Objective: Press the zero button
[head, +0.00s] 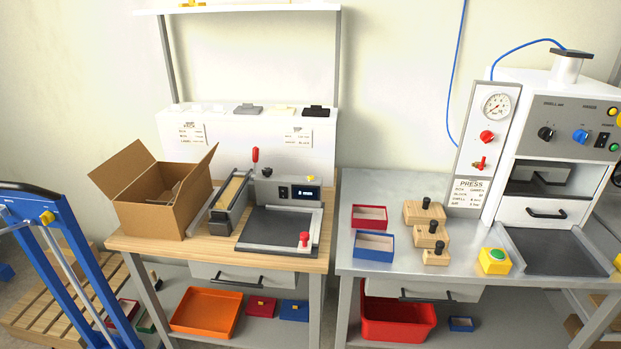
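No button that I can read as zero shows in the head view. A grey device (266,205) on the left wooden bench has a front panel with a small lit display (306,192) and dark controls beside it, too small to read. A red knob (304,238) stands on its flat dark plate. A green button on a yellow box (494,261) sits on the right bench. The press panel (571,131) at the right has knobs, switches and a green button, with labels too small to read. Neither of my grippers is in view.
An open cardboard box (148,206) stands left on the wooden bench (122,243). Wooden blocks with black knobs (428,236) and two small trays (372,246) sit on the metal bench (352,269). A blue frame (75,258) stands at the far left. Bins fill the lower shelves.

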